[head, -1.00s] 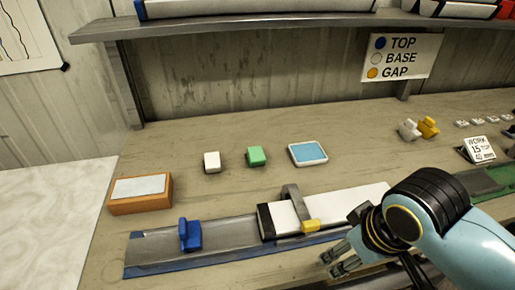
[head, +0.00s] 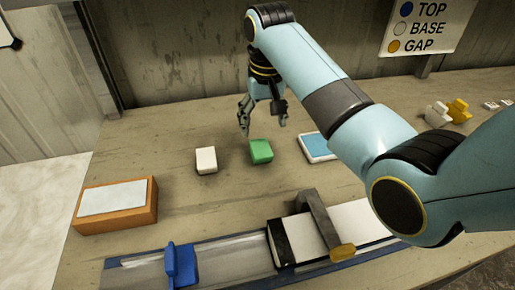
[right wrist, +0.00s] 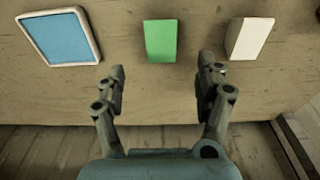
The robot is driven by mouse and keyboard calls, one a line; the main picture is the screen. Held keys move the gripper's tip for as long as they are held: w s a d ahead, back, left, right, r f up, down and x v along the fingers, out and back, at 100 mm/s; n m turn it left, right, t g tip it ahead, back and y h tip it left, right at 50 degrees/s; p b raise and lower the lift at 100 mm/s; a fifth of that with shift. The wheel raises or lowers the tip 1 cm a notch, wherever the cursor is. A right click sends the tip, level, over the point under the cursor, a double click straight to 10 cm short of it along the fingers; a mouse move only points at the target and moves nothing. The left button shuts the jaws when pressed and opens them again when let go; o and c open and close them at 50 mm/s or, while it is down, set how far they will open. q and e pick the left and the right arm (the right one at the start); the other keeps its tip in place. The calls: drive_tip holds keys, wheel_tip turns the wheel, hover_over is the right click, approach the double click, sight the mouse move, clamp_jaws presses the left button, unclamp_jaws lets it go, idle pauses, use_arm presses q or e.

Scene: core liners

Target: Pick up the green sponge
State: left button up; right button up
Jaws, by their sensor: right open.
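The green sponge (head: 261,151) is a small block lying on the wooden bench between a white block and a blue-topped tray. It also shows in the right wrist view (right wrist: 160,41), beyond the fingertips and roughly between them. My right gripper (head: 262,118) is open and empty, pointing down just behind the sponge in the head view. In the right wrist view its two fingers (right wrist: 163,78) are spread apart with nothing between them. It does not appear to touch the sponge. My left gripper is not in view.
The white block (head: 206,160) is left of the sponge; the blue-topped tray (head: 316,147) is right of it. An orange box (head: 142,212) stands at left. A channel with a blue clamp (head: 181,265) and a core liner (head: 345,222) lie in front. Yellow and white pieces (head: 447,112) sit at right.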

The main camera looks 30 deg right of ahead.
sight(261, 147)
wheel_tip(261, 147, down, 4)
drive_tip(key=shift+r, duration=0.1)
drive_tip(key=shift+w+f, duration=0.15)
drive_tip(key=shift+f, duration=0.2)
drive_tip(key=f, duration=0.2)
drive_tip(key=w+f, duration=0.1)
drive_tip(key=f, duration=0.2)
drive_tip(key=shift+d+f, duration=0.1)
drive_tip(key=shift+f, duration=0.05)
drive_tip(key=shift+c, duration=1)
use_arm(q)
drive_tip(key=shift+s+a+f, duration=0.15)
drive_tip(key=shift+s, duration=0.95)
use_arm(e)
drive_tip(key=c, duration=0.7)
